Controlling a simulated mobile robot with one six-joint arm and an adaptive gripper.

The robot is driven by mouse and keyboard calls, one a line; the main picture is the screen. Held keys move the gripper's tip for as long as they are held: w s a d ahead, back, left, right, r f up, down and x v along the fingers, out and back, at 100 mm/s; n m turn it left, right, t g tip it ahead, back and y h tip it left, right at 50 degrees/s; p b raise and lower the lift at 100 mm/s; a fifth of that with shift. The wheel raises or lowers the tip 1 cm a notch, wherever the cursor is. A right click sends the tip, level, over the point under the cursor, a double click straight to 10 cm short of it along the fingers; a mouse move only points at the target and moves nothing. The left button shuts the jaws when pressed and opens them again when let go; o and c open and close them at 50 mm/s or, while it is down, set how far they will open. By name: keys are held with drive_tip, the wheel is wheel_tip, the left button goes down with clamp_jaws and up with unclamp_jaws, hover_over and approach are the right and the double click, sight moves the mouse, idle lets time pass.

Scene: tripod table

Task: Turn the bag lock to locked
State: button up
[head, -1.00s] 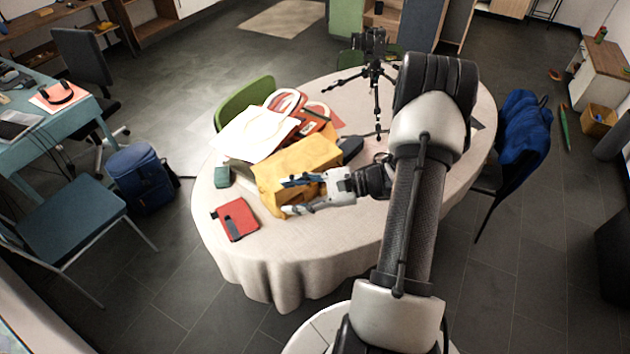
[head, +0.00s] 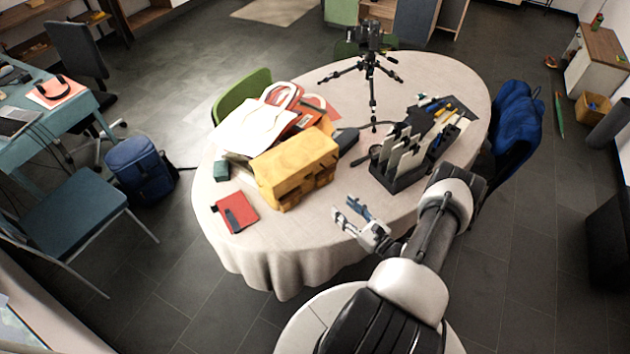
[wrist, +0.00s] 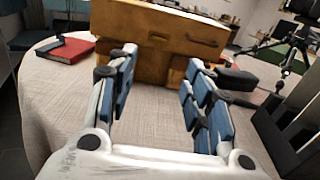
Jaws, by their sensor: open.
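A tan-yellow bag (head: 297,164) with a flap stands on the round table, left of the table's middle. Its front also shows in the wrist view (wrist: 150,70), with dark slot-like marks on the flap. In the wrist view my fingers (wrist: 161,62) are spread, with the bag ahead beyond the tips.
The round table (head: 300,240) has clear cloth in front of the bag. A red notebook (head: 236,213) lies left. A dark organizer (head: 400,178) stands right, near my arm. A tripod (head: 371,85) with a camera stands behind.

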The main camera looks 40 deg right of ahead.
sight(311, 178)
drive_tip(key=w+b, duration=0.1)
drive_tip(key=w, duration=1.4)
drive_tip(key=shift+w, duration=0.1)
drive_tip(key=shift+c, duration=0.2)
drive_tip(key=c, duration=1)
drive_tip(key=shift+c, duration=0.2)
